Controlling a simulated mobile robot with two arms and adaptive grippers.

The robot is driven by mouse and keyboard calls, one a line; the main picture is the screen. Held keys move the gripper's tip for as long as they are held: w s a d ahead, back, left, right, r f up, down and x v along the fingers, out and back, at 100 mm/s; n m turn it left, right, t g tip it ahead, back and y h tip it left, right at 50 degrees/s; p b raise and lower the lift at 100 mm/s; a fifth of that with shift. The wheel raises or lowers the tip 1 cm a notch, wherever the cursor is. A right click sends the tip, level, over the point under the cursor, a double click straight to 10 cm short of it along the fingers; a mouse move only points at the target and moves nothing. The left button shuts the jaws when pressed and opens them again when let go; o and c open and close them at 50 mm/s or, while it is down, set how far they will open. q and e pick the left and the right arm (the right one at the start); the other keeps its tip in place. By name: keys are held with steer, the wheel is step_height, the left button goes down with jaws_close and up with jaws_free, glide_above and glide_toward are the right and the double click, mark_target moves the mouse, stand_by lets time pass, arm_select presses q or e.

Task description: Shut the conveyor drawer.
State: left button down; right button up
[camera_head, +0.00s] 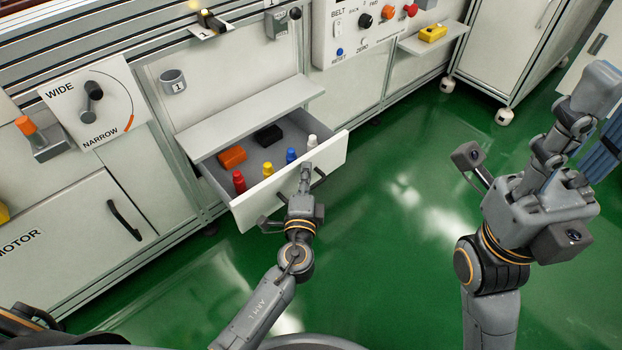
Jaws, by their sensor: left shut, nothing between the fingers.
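The conveyor drawer (333,158) is pulled out from the cabinet under a grey shelf. Its pale front panel faces me and carries a dark handle (319,176). Inside are an orange block, a black block and several small coloured bottles. My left gripper (305,168) is shut and empty, with its fingertips at the drawer front beside the handle. I cannot tell whether they touch the panel. My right gripper (601,85) is raised at the far right, away from the drawer, and its finger opening cannot be made out.
A grey shelf (245,115) juts out above the drawer. A WIDE/NARROW dial panel (95,100) and a MOTOR door with a black handle (125,219) are to the left. A white wheeled cabinet (503,50) stands at the back right. The green floor (400,215) right of the drawer is clear.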

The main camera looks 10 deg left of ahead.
stand_by(0.3)
arm_select(q)
steer(key=w+a+b, duration=0.2)
steer(key=w+a, duration=0.9)
steer(key=a, duration=0.3)
steer(key=shift+a, duration=0.2)
steer(key=shift+f, duration=0.1)
